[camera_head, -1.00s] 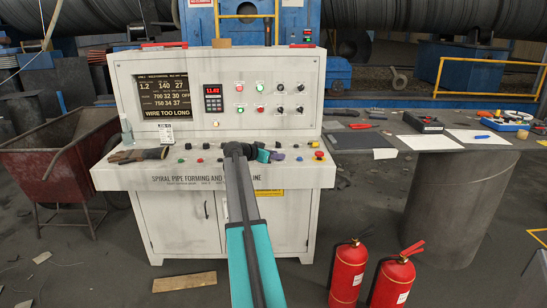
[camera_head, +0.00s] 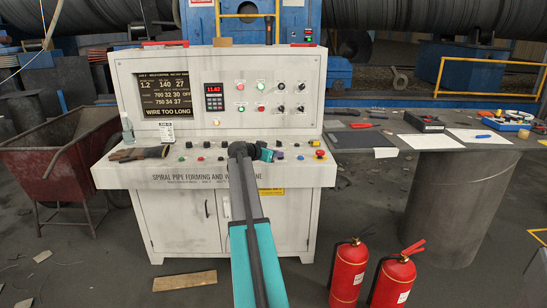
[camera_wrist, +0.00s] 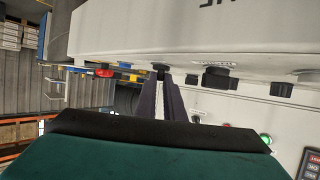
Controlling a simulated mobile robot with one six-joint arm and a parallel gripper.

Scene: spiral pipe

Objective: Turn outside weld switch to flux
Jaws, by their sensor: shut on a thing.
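The control console (camera_head: 110,178) stands ahead, with a row of knobs and buttons along its sloped front shelf. In the wrist view, my gripper (camera_wrist: 160,80) is shut on a small black knob (camera_wrist: 161,69); only part of the knob shows beyond the dark purple fingertips. Its label and the way it points cannot be read, so I cannot confirm it as the outside weld switch. In the head view, my gripper (camera_head: 270,155) is at the shelf's right half, partly hidden by my arm.
Gloves (camera_head: 140,154) and a bottle (camera_head: 127,130) lie or stand at the shelf's left. Fire extinguishers (camera_head: 348,272) stand on the floor at right, near a side table (camera_head: 440,165).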

